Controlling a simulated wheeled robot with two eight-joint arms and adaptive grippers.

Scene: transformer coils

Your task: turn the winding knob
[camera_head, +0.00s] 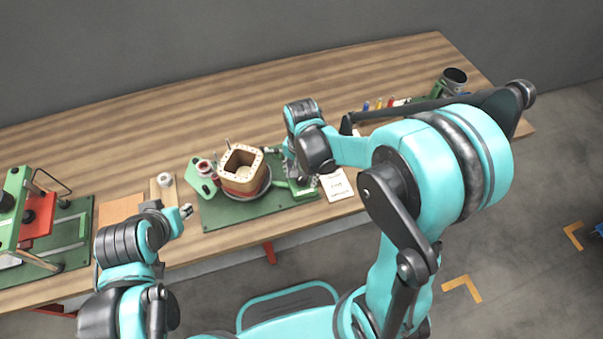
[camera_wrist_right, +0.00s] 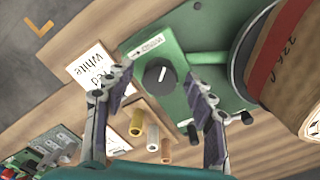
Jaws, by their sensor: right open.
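The winding knob (camera_wrist_right: 158,73) is black and round with a white pointer line. It sits on a green control box (camera_wrist_right: 152,47) with a label reading WINDING. In the right wrist view, the two fingers of my right gripper (camera_wrist_right: 161,84) are apart, one on each side of the knob in the picture. Contact with it cannot be told. In the head view, my right gripper (camera_head: 292,165) is at the right end of the green winder base (camera_head: 230,213), and my arm hides the knob. My left gripper (camera_head: 186,211) is above the table's front edge, away from the box; its jaw opening is too small to judge.
A square wooden coil former (camera_head: 241,160) stands on the winder left of my right gripper. A white card (camera_head: 336,185) lies to the right. Several coloured tubes (camera_wrist_right: 153,137) lie near the fingers in the wrist view. A green and red press (camera_head: 38,222) stands far left.

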